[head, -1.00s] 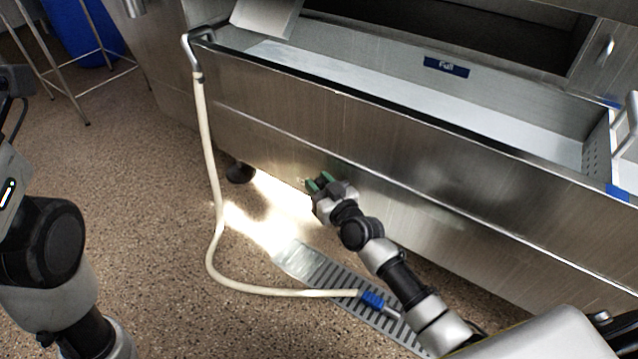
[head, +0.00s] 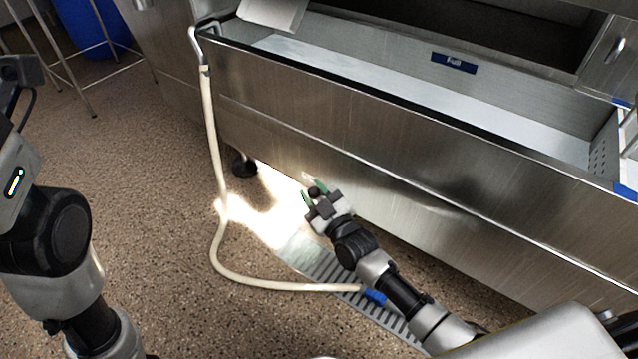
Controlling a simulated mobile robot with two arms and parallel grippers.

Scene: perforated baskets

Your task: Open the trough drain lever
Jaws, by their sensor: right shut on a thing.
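The steel trough (head: 400,150) runs across the view, with a blue "Full" label (head: 453,63) on its inner back wall. My right gripper (head: 313,192) is low at the trough's front, by its bottom edge. Its two green-tipped fingers stand on either side of a small dark round knob, which I take for the drain lever (head: 314,190). The gripper is shut on it. The rest of the lever is small and mostly hidden by the gripper and glare. My left arm shows at the left edge, but its gripper is out of view.
A cream hose (head: 212,150) hangs from the trough's left corner and curls over the floor to a blue-ended nozzle (head: 375,297). A slotted floor drain (head: 345,283) lies under my right arm. A blue bin (head: 88,25) and metal stand are at the upper left. The speckled floor at left is clear.

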